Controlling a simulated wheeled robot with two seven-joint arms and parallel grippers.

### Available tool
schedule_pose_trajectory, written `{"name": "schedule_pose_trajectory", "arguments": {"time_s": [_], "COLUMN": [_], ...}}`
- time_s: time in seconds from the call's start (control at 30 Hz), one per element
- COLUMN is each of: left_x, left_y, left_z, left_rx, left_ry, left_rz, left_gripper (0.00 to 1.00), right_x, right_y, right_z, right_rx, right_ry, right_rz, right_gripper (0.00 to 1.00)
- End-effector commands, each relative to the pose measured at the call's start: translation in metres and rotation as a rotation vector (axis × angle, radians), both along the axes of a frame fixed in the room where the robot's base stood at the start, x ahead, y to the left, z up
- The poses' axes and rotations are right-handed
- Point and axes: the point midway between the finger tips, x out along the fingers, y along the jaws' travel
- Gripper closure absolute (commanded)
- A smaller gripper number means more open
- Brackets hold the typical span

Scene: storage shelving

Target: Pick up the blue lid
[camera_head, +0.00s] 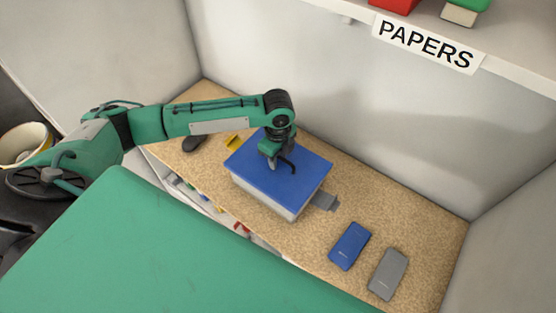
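The blue lid (305,173) lies flat on top of a light grey box (262,195) in the middle of the shelf board. My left gripper (282,165) points down over the middle of the lid, with its dark fingers at or just above the lid surface. One hooked dark finger shows to the right; the other is mostly hidden by the gripper body. I cannot tell whether the fingers touch the lid. My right gripper is not in view.
A blue phone-like item (350,246) and a grey one (388,274) lie to the right on the cork-coloured board (310,237). A grey piece (324,201) sits beside the box. A dark object (194,143) and a yellow item (233,142) lie left. An overhead shelf is labelled PAPERS (427,45).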

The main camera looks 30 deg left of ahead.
Motion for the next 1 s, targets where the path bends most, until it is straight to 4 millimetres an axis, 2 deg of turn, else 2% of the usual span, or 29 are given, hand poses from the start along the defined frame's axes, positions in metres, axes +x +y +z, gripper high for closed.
{"name": "schedule_pose_trajectory", "arguments": {"time_s": [0.13,0.3,0.77,0.87,1.0], "left_x": [0.0,0.0,0.001,0.001,0.002], "left_y": [0.0,0.0,0.0,0.0,0.0], "left_z": [0.0,0.0,0.005,0.014,0.036], "left_rx": [0.0,-0.001,-0.002,-0.002,-0.003], "left_ry": [0.0,0.0,-0.002,-0.003,-0.006], "left_rz": [0.0,0.0,0.001,0.002,0.0], "left_gripper": [0.68,1.0,1.0,1.0,1.0], "right_x": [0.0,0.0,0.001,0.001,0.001], "right_y": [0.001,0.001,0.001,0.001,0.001], "right_z": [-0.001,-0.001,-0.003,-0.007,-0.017], "right_rx": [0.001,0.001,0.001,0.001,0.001], "right_ry": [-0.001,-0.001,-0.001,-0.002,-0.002], "right_rz": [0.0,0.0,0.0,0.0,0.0], "right_gripper": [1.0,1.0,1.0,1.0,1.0]}}
